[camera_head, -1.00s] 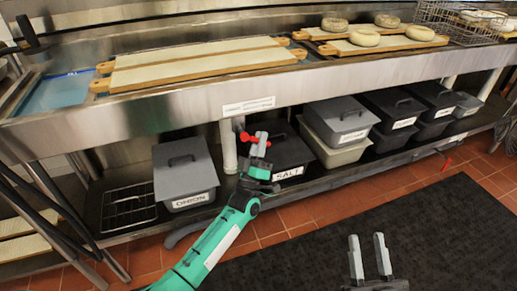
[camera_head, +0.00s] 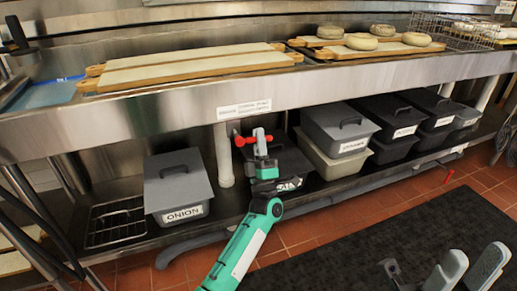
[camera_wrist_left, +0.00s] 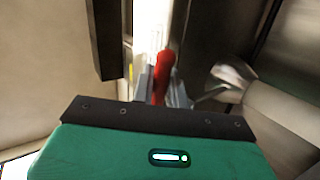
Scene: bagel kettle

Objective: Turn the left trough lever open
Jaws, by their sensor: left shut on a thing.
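The left trough lever (camera_head: 240,141) is red and sits under the front of the steel trough, beside a white vertical pipe. My left gripper (camera_head: 261,137) reaches up to it from below and is shut on it. In the left wrist view, the red lever (camera_wrist_left: 163,76) stands between the fingers, with part of it hidden. My right gripper (camera_head: 470,268) is at the lower right, its fingers apart and empty, far from the lever.
A grey onion bin (camera_head: 178,188) stands left of the pipe on the lower shelf. A dark salt bin (camera_head: 290,160) is close behind my left gripper. More lidded bins (camera_head: 340,128) stand to the right. Long boards (camera_head: 190,66) lie on the trough above. A black mat (camera_head: 400,240) covers the floor.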

